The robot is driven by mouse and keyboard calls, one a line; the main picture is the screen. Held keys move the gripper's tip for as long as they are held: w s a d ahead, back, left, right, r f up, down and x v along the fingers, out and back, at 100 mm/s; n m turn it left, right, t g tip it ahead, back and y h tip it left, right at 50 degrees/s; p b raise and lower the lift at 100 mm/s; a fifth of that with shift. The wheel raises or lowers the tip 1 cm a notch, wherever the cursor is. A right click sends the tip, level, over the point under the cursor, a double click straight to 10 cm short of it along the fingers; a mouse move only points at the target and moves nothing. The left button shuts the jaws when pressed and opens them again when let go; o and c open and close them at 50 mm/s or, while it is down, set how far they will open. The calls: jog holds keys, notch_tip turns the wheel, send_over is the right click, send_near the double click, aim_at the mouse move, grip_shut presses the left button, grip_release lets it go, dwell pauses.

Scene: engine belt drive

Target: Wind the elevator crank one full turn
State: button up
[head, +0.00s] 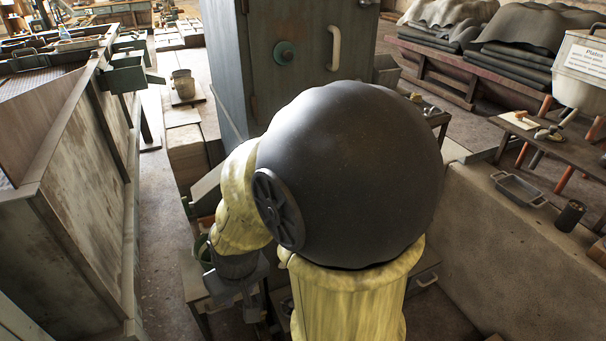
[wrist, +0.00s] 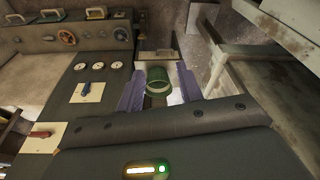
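No part in either view can be surely told as the elevator crank.
A tall grey cabinet (head: 285,90) stands behind my arm. A long bench (head: 75,215) lies left, with open floor (head: 160,240) beside it. A low wall (head: 500,265) is right.

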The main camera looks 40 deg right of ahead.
jog(key=shift+o, duration=1)
jog(key=w+d+f+t+h, duration=0.1)
jog(key=w+d+t, duration=0.35)
jog(key=d, duration=0.45)
jog(key=w+d+f+t+h, duration=0.1)
jog(key=w+d+t, duration=0.2)
jog(key=w+d, duration=0.5)
jog(key=s+d+r+m+t+h+p, duration=0.1)
jog(key=s+d+r+t+h, duration=0.1)
jog(key=s+d+t, duration=0.5)
jog(key=s+d+r, duration=0.1)
jog(key=d, duration=0.4)
jog(key=shift+s+d+r, duration=0.35)
